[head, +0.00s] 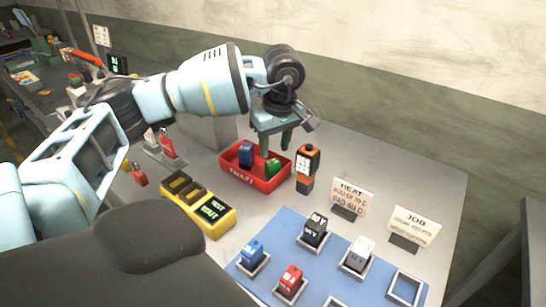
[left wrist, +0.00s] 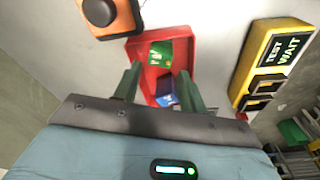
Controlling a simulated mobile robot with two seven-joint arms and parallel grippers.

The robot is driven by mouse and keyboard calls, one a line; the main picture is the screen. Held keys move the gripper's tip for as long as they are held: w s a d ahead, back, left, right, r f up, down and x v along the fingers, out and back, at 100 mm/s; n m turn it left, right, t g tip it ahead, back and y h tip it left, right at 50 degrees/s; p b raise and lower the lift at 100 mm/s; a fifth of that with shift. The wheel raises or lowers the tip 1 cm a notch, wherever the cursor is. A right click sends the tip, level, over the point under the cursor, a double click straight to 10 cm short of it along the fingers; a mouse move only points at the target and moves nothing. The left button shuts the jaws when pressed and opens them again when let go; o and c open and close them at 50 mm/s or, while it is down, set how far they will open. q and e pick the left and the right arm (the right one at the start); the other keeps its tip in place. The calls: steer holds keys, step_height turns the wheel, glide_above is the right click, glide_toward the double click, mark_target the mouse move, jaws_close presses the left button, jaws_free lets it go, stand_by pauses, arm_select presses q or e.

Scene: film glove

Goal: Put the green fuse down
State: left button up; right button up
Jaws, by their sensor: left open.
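The green fuse (head: 273,166) lies in the right part of the red tray (head: 252,181). It also shows in the left wrist view (left wrist: 161,54), inside the red tray (left wrist: 142,46), just beyond my fingertips. My left gripper (head: 276,147) is open above the tray, with its fingers pointing down over the green fuse. In the left wrist view my left gripper (left wrist: 159,70) has its fingers apart, with nothing held between them. A blue fuse (head: 246,154) is in the tray's left part and shows partly in the left wrist view (left wrist: 166,97). My right gripper is not in view.
An orange and black device (head: 307,168) stands close right of the tray. A yellow tester (head: 197,204) is at the front left. The blue mat (head: 290,228) holds several square holders with blue, red, black and grey fuses. Two signs (head: 351,198) (head: 414,227) stand behind it.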

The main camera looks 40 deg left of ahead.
arm_select(q)
steer(key=shift+s+d+r, duration=0.1)
steer(key=shift+d+r, duration=0.1)
steer(key=shift+r, duration=1.2)
steer(key=shift+d+r, duration=0.2)
steer(key=shift+r, duration=1.15)
steer(key=shift+s, duration=0.1)
